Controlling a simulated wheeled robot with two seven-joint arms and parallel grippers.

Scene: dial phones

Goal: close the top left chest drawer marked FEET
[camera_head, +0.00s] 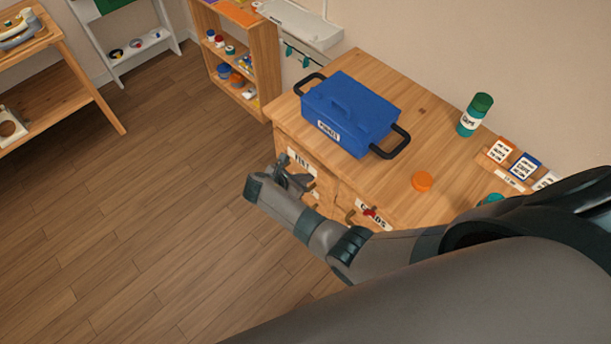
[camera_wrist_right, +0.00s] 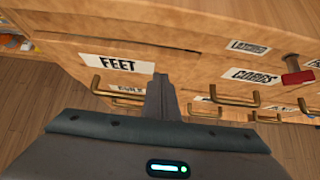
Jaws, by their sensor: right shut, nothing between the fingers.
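The wooden chest (camera_head: 440,128) stands against the wall. Its top left drawer marked FEET (camera_wrist_right: 117,64) shows in the right wrist view, with a brass handle (camera_wrist_right: 100,88) below the label. The drawer front looks close to the chest face; I cannot tell whether it is fully flush. In the head view my right gripper (camera_head: 294,180) is in front of this drawer and partly covers its label. In the wrist view its shut, empty fingers (camera_wrist_right: 162,98) are just right of and below the FEET label. Contact with the front is unclear. My left gripper is not in view.
A blue toolbox (camera_head: 350,108) with black handles sits on the chest top, near a green jar (camera_head: 475,115) and an orange lid (camera_head: 422,182). A drawer marked CORDS (camera_wrist_right: 254,76) is to the right, with a red-ended peg (camera_wrist_right: 297,77) beside it. Floor at left is clear.

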